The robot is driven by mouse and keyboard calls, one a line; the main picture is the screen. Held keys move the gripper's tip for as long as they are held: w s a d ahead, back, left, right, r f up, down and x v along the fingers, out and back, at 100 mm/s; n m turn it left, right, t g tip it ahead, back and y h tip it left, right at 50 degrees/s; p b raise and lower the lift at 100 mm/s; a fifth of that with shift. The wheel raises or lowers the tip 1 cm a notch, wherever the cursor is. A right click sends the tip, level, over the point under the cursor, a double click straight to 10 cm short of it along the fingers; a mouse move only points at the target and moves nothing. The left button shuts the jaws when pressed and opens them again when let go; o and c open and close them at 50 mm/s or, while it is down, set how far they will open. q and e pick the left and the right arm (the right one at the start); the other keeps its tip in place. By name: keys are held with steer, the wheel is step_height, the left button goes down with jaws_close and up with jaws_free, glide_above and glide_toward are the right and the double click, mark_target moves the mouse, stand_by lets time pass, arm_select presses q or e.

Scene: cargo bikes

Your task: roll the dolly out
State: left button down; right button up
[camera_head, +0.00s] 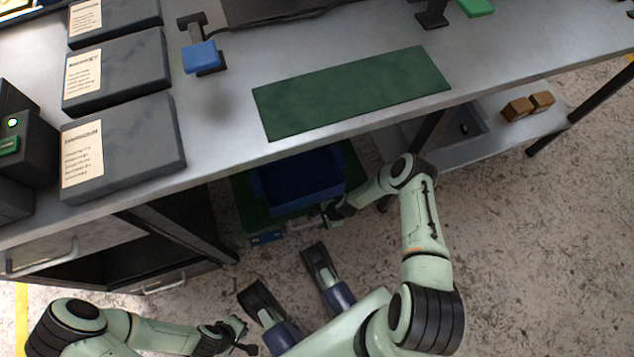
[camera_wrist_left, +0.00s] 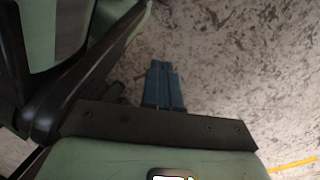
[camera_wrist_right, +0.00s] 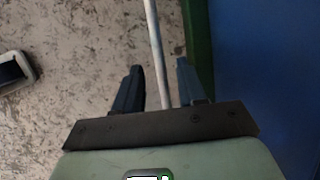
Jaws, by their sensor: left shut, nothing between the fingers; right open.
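The dolly (camera_head: 245,208) is a low green platform under the workbench, carrying a blue crate (camera_head: 262,192). My right gripper (camera_head: 328,213) is at its front edge, beside a pale bar. In the right wrist view this thin grey bar (camera_wrist_right: 154,40) runs between the fingers of my open right gripper (camera_wrist_right: 158,68). The green dolly edge (camera_wrist_right: 198,40) and blue crate side (camera_wrist_right: 258,70) lie to the right there. My left gripper (camera_head: 246,342) is low in front, away from the dolly. Its fingers (camera_wrist_left: 163,68) are shut and empty in the left wrist view.
The workbench (camera_head: 220,130) overhangs the dolly. A drawer cabinet (camera_head: 150,268) stands left of it, and a low shelf (camera_head: 470,150) with brown blocks (camera_head: 528,105) is to the right. Bare speckled floor (camera_head: 530,270) lies open at the right.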

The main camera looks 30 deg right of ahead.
steer(key=shift+b+x, duration=0.35)
steer(key=shift+x, duration=0.75)
arm_select(q)
steer(key=shift+s+a+f+g, duration=0.1)
steer(key=shift+s+f+g, duration=0.1)
steer(key=shift+s, duration=0.3)
steer(key=shift+s+f+g, duration=0.2)
steer(key=shift+s, duration=0.25)
arm_select(e)
jaws_close()
arm_select(q)
steer(key=shift+w, duration=0.1)
arm_select(e)
steer(key=shift+s, duration=0.1)
